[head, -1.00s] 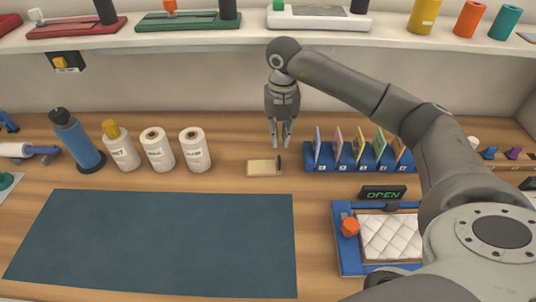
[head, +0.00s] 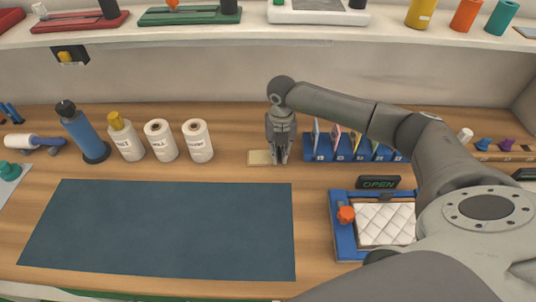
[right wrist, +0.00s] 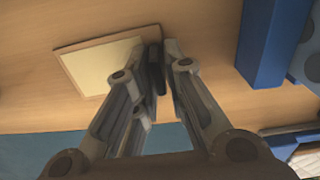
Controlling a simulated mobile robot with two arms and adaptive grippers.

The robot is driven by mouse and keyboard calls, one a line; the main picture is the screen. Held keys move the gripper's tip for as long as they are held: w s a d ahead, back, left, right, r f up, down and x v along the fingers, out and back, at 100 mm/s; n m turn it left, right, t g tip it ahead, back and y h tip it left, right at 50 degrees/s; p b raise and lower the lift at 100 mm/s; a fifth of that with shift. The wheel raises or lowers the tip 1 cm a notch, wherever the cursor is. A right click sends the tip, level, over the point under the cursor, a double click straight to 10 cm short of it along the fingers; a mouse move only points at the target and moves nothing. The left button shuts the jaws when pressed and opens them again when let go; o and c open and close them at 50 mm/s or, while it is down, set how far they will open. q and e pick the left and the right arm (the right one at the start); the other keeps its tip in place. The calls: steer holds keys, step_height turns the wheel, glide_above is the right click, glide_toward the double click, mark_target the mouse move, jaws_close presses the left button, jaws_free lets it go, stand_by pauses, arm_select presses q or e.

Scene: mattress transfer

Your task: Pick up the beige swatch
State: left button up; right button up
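The beige swatch (head: 259,157) is a small flat pale piece with a tan border, lying on the wooden bench right of the white containers. It also shows in the right wrist view (right wrist: 100,65). A dark upright part stands at its right end. My right gripper (head: 280,160) points down at that end, its fingertips low, on either side of the dark part. In the right wrist view the fingertips (right wrist: 161,46) are close together there, partly hiding it. Whether they press on it cannot be told. My left gripper is not in view.
A blue rack (head: 356,151) with coloured cards stands close right of the gripper. A blue frame with a quilted white pad (head: 385,222) and an OPEN sign (head: 378,183) are nearer. White containers (head: 197,141) stand left. A dark mat (head: 165,228) covers the front.

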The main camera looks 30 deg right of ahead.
jaws_close()
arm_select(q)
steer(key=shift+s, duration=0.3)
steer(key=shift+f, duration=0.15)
arm_select(e)
steer(key=shift+r, duration=0.15)
